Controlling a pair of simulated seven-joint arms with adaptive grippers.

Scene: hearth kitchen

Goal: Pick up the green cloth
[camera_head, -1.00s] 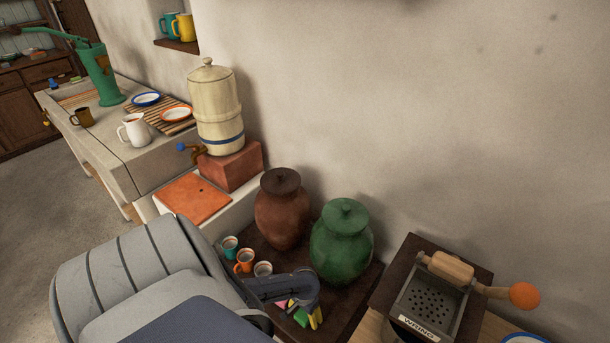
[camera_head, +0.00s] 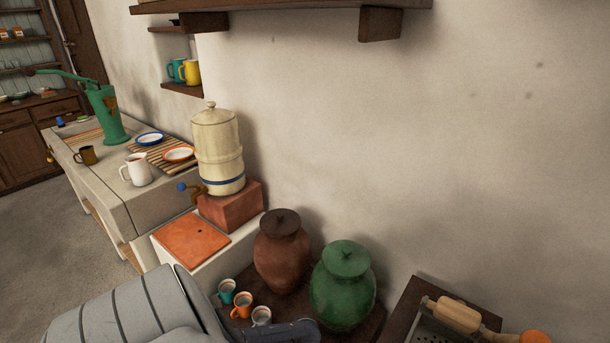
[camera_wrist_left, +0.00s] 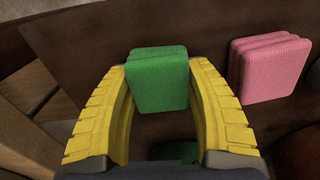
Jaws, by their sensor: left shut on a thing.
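The green cloth (camera_wrist_left: 158,79), a small folded block, sits between the yellow fingertips of my left gripper (camera_wrist_left: 157,84) in the left wrist view. The gripper is shut on it, with a fingertip at each side. A folded pink cloth (camera_wrist_left: 270,67) lies to the right, apart from the fingers. In the head view, part of my left arm shows at the bottom, but the gripper and cloths are below the frame. My right gripper is in neither view.
Three small mugs (camera_head: 241,305), a brown jar (camera_head: 281,256) and a green jar (camera_head: 342,293) stand close by my arm. A wringer (camera_head: 452,316) is at the lower right. A cream water container (camera_head: 218,158) stands behind.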

